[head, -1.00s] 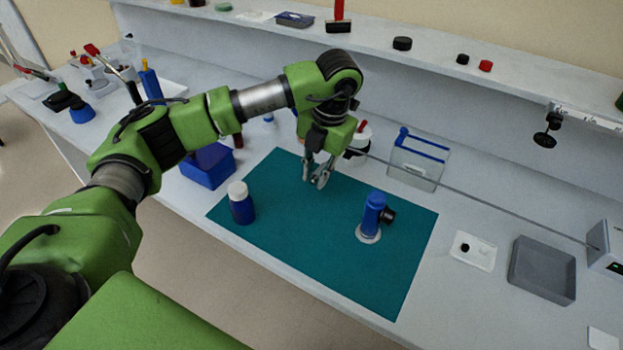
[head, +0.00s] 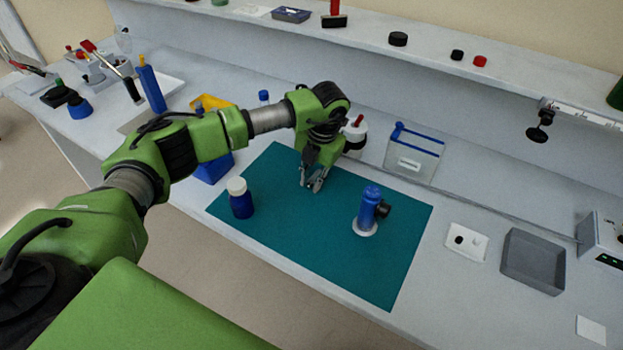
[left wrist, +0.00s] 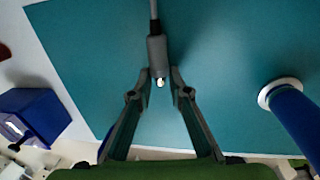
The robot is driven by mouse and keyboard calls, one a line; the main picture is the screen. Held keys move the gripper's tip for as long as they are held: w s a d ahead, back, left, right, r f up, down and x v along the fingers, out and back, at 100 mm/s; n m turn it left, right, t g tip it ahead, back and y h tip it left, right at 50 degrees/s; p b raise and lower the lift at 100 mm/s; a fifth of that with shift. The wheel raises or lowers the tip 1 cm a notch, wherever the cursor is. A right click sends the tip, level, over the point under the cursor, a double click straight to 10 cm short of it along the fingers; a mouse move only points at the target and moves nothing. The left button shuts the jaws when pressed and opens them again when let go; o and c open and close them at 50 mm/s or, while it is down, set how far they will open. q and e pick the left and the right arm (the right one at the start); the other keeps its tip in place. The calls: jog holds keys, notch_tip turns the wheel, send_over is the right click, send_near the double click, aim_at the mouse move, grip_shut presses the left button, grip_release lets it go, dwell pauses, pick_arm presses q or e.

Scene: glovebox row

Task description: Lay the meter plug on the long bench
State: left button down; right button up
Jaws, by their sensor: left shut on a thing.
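The meter plug (left wrist: 157,55) is a small grey cylinder with a bright metal tip, seen in the left wrist view with its cable running up the picture. My left gripper (left wrist: 160,76) is shut on it, a fingertip on each side. In the head view my left gripper (head: 313,185) is low over the back part of the teal mat; the plug is too small to make out there. Whether it touches the mat is unclear. The long bench (head: 428,290) is white and carries the mat. My right gripper is in neither view.
On the teal mat (head: 290,255) stand a white-capped blue bottle (head: 241,200) and a blue device on a white base (head: 369,210). A clear blue-edged box (head: 413,155) stands behind. A grey tray (head: 533,260) and the meter box (head: 603,240) are right. The mat's front is clear.

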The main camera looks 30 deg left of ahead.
pick_arm(q)
jog(key=c, duration=1.9)
grip_release()
jog(key=shift+f, duration=0.1)
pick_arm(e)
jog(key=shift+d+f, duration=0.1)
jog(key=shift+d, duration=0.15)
